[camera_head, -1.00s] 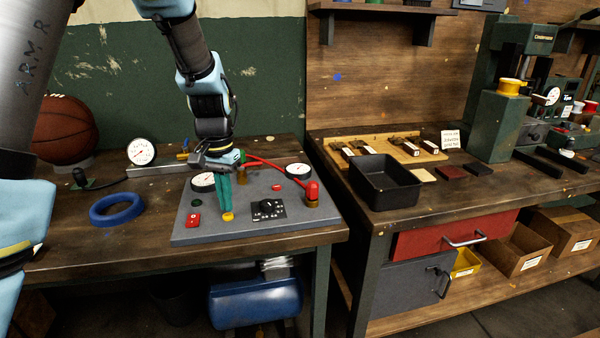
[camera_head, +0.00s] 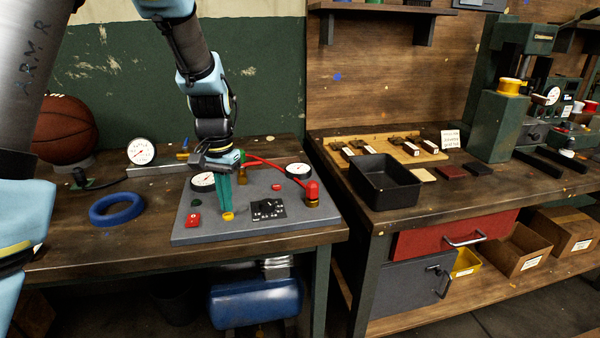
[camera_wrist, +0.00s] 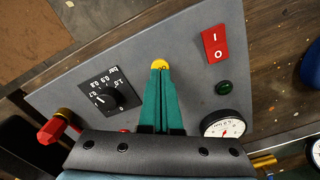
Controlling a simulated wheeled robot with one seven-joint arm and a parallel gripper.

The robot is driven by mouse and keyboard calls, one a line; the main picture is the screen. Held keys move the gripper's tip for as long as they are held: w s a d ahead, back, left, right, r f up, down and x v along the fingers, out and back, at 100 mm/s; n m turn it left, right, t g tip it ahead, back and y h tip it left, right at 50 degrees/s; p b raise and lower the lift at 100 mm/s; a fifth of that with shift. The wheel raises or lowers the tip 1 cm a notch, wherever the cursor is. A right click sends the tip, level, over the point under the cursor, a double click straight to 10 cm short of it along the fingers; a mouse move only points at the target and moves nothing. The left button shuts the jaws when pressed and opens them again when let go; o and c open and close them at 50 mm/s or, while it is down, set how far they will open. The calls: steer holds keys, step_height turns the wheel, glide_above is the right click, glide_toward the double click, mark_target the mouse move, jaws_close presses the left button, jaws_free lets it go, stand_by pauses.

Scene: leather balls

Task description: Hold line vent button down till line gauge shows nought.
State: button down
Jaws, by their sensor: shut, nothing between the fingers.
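My gripper (camera_head: 226,212) is shut and empty, its green fingers pointing down at the grey panel (camera_head: 275,227). Its fingertips are at the yellow button (camera_head: 228,217); in the wrist view the tips (camera_wrist: 160,72) overlap the yellow button (camera_wrist: 161,64). I cannot tell how far the button is pressed. A round white gauge (camera_head: 203,181) sits behind the fingers on the panel's left; it also shows in the wrist view (camera_wrist: 224,127). A second gauge (camera_head: 298,171) is at the panel's back right. The needle readings are too small to tell surely, and which is the line gauge is unclear.
The panel also bears a red switch (camera_head: 193,220), a black dial (camera_head: 267,209) and a red-handled valve (camera_head: 312,193) with a red hose. A blue ring (camera_head: 117,208) lies left of it. A basketball (camera_head: 66,130) and another gauge (camera_head: 141,151) stand behind. A black bin (camera_head: 385,182) is right.

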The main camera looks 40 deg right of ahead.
steer(key=shift+f, duration=0.3)
steer(key=shift+f+b, duration=0.55)
steer(key=shift+f, duration=0.15)
stand_by(7.0)
